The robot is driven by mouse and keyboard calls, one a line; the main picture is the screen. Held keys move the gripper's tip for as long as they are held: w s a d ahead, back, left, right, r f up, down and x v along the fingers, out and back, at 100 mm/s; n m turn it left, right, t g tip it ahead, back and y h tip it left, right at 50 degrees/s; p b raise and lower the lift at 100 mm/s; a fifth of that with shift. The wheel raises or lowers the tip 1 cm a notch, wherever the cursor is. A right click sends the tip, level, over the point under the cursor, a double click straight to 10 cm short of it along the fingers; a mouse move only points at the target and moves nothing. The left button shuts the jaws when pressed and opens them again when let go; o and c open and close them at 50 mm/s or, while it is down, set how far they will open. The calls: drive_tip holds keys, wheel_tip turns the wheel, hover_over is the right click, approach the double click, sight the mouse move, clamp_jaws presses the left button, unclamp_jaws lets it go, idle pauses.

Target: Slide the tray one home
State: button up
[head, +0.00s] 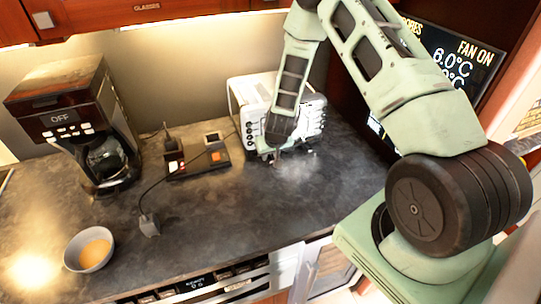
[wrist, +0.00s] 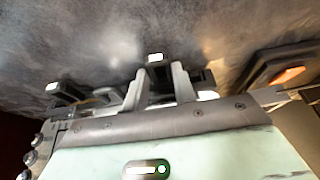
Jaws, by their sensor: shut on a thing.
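The white appliance (head: 243,92) stands on the counter against the back wall, with several dark-and-white tray fronts on its right side. My gripper (head: 272,157) is low at its front, just above the counter, and my arm hides part of the fronts. In the wrist view my gripper (wrist: 160,85) has its two pale fingers close about a small dark piece (wrist: 158,74), which looks like a tray's handle. Which tray it belongs to, and how far that tray stands out, I cannot tell. Other dark pieces with white squares show beside the fingers.
A dark device with an orange square (head: 215,156) sits left of the appliance. A coffee maker (head: 85,120) stands further left, and a bowl (head: 90,248) is at the front left. A cable and plug (head: 149,225) lie on the counter, whose front middle is clear.

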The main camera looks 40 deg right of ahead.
drive_tip(key=shift+w+d+r, duration=0.2)
drive_tip(key=shift+w, duration=0.3)
drive_tip(key=o, duration=1.1)
drive_tip(key=shift+w+r, duration=0.1)
drive_tip(key=shift+r, duration=0.25)
drive_tip(key=s+b+v, duration=0.1)
drive_tip(key=b+v, duration=0.1)
drive_tip(key=v, duration=1.4)
drive_tip(key=shift+s+a, duration=0.3)
drive_tip(key=shift+s, duration=0.05)
